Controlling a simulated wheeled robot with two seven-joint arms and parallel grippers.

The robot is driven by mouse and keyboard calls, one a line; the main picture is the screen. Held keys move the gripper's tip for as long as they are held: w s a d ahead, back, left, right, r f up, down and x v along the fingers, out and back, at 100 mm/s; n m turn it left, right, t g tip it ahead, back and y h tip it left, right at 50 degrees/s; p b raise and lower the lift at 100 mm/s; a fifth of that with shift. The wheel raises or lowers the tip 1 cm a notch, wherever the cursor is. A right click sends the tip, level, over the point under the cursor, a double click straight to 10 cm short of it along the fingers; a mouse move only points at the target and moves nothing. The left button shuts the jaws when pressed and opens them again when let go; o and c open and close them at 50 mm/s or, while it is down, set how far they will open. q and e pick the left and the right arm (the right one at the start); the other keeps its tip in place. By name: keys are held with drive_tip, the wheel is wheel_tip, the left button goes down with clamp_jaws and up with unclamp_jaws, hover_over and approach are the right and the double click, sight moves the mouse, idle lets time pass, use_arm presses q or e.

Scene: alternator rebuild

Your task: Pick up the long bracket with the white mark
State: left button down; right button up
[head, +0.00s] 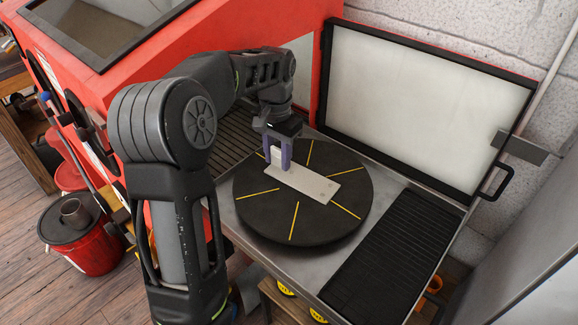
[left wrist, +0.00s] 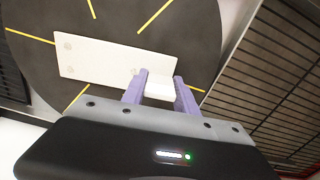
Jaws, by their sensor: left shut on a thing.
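The long bracket (head: 312,184) is a flat, pale plate with an upright tab at its left end. It lies on a round black turntable (head: 260,218) with yellow lines. In the left wrist view the bracket (left wrist: 98,62) shows small round holes or bolts. My left gripper (head: 279,154) comes down over the left end, and its purple fingers are shut on the upright tab. The fingers also show in the left wrist view (left wrist: 161,90). I cannot make out a separate white mark. I cannot tell whether the bracket touches the turntable. My right gripper is not in view.
The turntable sits on a metal bench with a black ribbed mat (head: 385,255) on the right. A white panel in a black frame (head: 425,110) stands behind. A red machine (head: 130,60) is at left, and a red bucket (head: 95,255) stands on the floor.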

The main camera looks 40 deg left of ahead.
sight(279, 149)
use_arm(q)
drive_tip(key=shift+r, duration=0.15)
drive_tip(key=shift+w+r+b, duration=0.1)
drive_tip(key=shift+r+b, duration=0.25)
drive_tip(key=shift+r, duration=1.1)
drive_tip(key=shift+d+r, duration=0.2)
drive_tip(key=shift+d, duration=0.05)
drive_tip(key=d+b, duration=0.1)
drive_tip(key=d, duration=0.4)
drive_tip(key=s+d+b, duration=0.1)
drive_tip(key=d+b, duration=0.1)
drive_tip(key=d, duration=0.4)
drive_tip(key=d+b, duration=0.1)
drive_tip(key=d, duration=0.5)
drive_tip(key=shift+s+d, duration=0.25)
drive_tip(key=shift+s, duration=0.05)
drive_tip(key=shift+s, duration=0.1)
